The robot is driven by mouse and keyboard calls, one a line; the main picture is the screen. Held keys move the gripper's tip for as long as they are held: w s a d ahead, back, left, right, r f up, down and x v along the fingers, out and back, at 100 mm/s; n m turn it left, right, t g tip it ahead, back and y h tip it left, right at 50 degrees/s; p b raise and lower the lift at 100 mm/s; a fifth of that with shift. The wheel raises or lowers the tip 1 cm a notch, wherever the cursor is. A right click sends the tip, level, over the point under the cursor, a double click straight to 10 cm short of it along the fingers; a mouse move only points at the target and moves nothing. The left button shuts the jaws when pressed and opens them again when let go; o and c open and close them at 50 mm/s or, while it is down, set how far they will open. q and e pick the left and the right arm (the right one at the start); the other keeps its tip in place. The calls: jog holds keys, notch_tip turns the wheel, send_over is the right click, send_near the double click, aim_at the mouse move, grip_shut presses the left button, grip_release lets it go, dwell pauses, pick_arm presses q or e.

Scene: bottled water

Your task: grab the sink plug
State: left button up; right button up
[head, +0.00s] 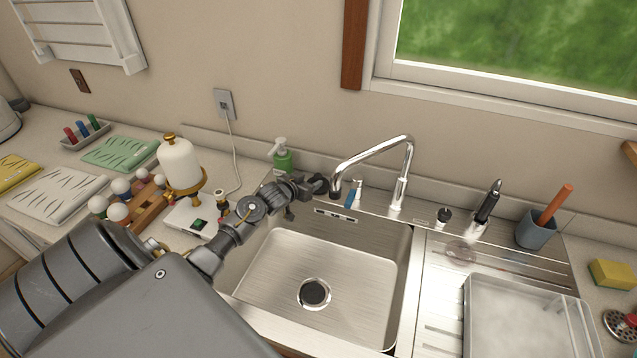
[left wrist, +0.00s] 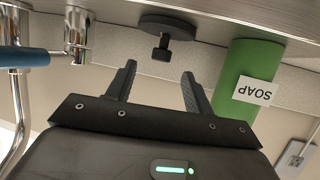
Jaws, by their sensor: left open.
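The sink plug (left wrist: 168,28) is a dark disc with a small black knob. In the left wrist view, which is upside down, it is on the steel counter surface at the top middle. My left gripper (left wrist: 158,70) is open, and its two fingers point towards the knob. The knob is just beyond the fingertips, in line with the gap between them, and nothing is held. In the head view my left gripper (head: 311,188) reaches over the back left edge of the sink (head: 285,262). The plug is hard to tell from the dark gripper there. My right gripper is not in view.
A green soap bottle (head: 283,158) stands behind my gripper, close beside the right finger in the wrist view (left wrist: 240,80). The chrome tap (head: 400,180) and a blue-handled item (head: 350,197) are to the right. The sink basin is empty, with a dark drain (head: 314,292).

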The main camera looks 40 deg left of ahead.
aim_at(316, 177)
pick_arm(q)
jog(key=shift+w+a+f, duration=0.1)
jog(key=shift+w+f, duration=0.1)
jog(key=shift+w, duration=0.4)
jog(key=shift+w+f, duration=0.2)
jog(key=shift+w, duration=0.05)
jog(key=shift+a+r, duration=0.1)
jog(key=shift+p+x, duration=0.8)
jog(key=shift+x, duration=1.75)
pick_arm(e)
jog(key=shift+w+r, duration=0.35)
jog(key=shift+r, duration=0.5)
